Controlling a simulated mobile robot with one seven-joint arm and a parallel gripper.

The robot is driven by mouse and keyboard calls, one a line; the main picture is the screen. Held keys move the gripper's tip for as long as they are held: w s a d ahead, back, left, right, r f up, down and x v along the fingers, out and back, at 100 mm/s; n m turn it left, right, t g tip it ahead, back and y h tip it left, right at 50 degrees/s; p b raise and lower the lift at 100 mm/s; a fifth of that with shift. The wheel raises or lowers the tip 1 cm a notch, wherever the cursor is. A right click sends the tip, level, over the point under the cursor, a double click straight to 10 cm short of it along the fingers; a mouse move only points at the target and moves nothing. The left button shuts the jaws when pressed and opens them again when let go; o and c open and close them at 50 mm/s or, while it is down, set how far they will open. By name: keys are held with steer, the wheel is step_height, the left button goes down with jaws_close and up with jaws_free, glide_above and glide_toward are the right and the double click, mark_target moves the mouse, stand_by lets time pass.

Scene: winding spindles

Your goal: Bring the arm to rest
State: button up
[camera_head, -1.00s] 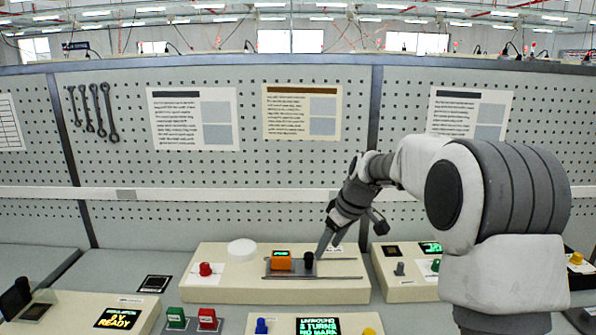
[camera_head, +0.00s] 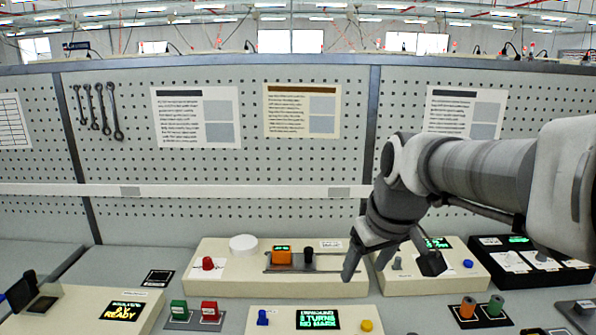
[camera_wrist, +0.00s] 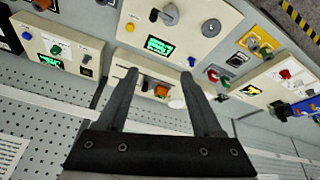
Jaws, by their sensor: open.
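My gripper (camera_head: 390,268) is open and empty in the head view, its fingers pointing down above the right end of the long cream box and the cream box beside it. In the wrist view my gripper (camera_wrist: 160,80) shows two spread fingers with nothing held between them. The long cream box (camera_head: 220,273) at the bench's middle carries a red knob (camera_head: 208,264), a white disc (camera_head: 243,246), an orange block (camera_head: 281,258) and a black knob (camera_head: 308,256) on a rail. My arm reaches in from the right edge of the head view.
A cream box with a screen reading "2 turns, no mark" (camera_head: 318,320) stands in front. Green (camera_head: 179,311) and red (camera_head: 210,311) blocks stand left of it. Orange (camera_head: 467,307) and green (camera_head: 495,305) spools stand at the right. A pegboard wall (camera_head: 250,215) rises behind.

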steer(key=s+d+f+m, duration=0.1)
steer(key=s+m, duration=0.1)
steer(key=s, duration=0.5)
steer(key=s+d+f+m+t+h, duration=0.1)
steer(key=s+d+f+m, duration=0.1)
steer(key=s, duration=0.6)
steer(key=shift+s, duration=0.25)
